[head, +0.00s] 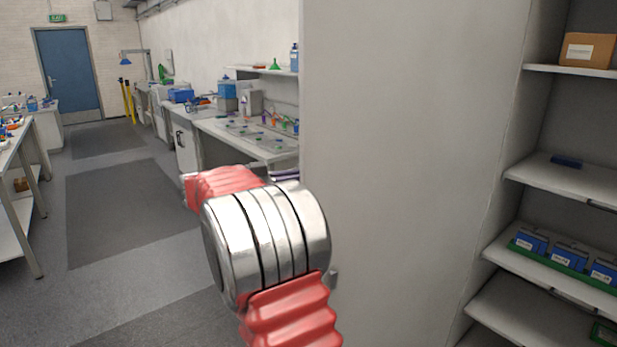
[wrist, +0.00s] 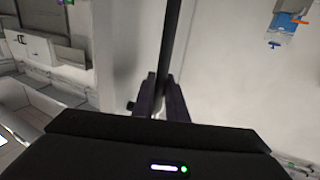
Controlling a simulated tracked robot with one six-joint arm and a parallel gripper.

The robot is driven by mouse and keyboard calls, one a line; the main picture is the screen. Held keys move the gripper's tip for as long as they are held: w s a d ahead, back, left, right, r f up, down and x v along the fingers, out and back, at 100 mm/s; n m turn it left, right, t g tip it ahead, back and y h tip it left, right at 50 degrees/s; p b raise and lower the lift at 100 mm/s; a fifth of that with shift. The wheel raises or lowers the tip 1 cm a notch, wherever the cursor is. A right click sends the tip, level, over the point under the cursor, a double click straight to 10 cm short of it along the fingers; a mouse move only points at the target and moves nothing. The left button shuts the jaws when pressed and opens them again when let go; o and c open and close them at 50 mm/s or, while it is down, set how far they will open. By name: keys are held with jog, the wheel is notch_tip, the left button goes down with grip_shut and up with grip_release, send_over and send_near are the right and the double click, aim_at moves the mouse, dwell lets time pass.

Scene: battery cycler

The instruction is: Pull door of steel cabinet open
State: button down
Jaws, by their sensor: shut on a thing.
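A tall pale grey panel (head: 400,130), which looks like the steel cabinet's door, fills the middle of the head view beside open shelves. My arm reaches across its lower left edge, and my gripper is mostly hidden there behind my wrist joint. In the wrist view my gripper (wrist: 160,100) has its two dark fingers closed around a dark upright bar (wrist: 169,45). I cannot tell whether the bar is the door's handle or its edge. A pale grey surface lies on both sides of the bar.
Shelves (head: 545,175) at the right hold a cardboard box (head: 588,50) and several blue boxes (head: 530,240). A long workbench (head: 240,135) runs along the wall at the left. A grey floor aisle (head: 120,210) leads back to a blue door (head: 68,72). Another bench stands at the far left.

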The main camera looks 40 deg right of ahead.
jog(key=c, duration=2)
grip_release()
jog(key=shift+w+a, duration=0.15)
jog(key=shift+c, duration=0.2)
jog(key=v, duration=1.4)
